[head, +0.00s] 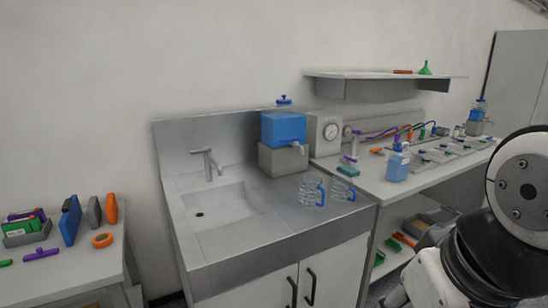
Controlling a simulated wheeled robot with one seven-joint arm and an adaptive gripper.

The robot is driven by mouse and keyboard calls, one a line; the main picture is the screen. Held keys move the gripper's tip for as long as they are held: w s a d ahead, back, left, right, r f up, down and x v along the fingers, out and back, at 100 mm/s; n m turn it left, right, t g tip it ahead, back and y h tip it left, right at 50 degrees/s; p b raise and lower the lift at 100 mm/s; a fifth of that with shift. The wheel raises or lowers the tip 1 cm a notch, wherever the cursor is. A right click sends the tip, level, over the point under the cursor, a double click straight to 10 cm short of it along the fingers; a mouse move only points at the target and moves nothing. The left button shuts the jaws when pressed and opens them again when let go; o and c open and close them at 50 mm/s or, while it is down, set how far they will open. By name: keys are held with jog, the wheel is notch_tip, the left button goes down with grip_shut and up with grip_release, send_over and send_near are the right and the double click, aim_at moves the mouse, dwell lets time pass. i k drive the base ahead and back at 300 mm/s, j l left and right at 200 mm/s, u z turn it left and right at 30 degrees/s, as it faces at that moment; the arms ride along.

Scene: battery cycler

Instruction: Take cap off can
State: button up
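A blue can-like container (283,130) with a light tap on its front stands on a grey block (283,161) at the back of the sink counter. A small blue cap (284,100) shows at its top. A smaller blue container (478,108) stands on another grey block at the far right end of the bench. I cannot tell which of these is the task's can. My gripper is not in view; only white and black links of my arm show at the lower right, apart from both containers.
The steel counter (290,240) has a sink basin (215,208) and clear jugs with blue handles (312,190). A bottle with blue liquid (398,166) stands on the right bench. A wall shelf (385,76) hangs above. A left table holds coloured items. The counter's front is clear.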

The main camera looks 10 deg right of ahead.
aim_at(398, 149)
jog(key=i+l, duration=0.25)
jog(key=i+l+u, duration=0.1)
jog(key=i+l, duration=0.15)
jog(key=l, duration=0.2)
jog(key=i+l, duration=0.2)
jog(key=l, duration=0.15)
jog(key=i+l+u, duration=0.15)
jog(key=i+l, duration=0.3)
jog(key=l, duration=0.25)
jog(key=i+l+u, duration=0.1)
jog(key=i+l, duration=0.15)
jog(key=l, duration=0.15)
jog(key=i+l, duration=0.2)
jog(key=l, duration=0.2)
jog(key=i+l, duration=0.2)
jog(key=l, duration=0.2)
jog(key=i+l, duration=0.2)
jog(key=l, duration=0.15)
jog(key=i+l, duration=0.2)
jog(key=l, duration=0.2)
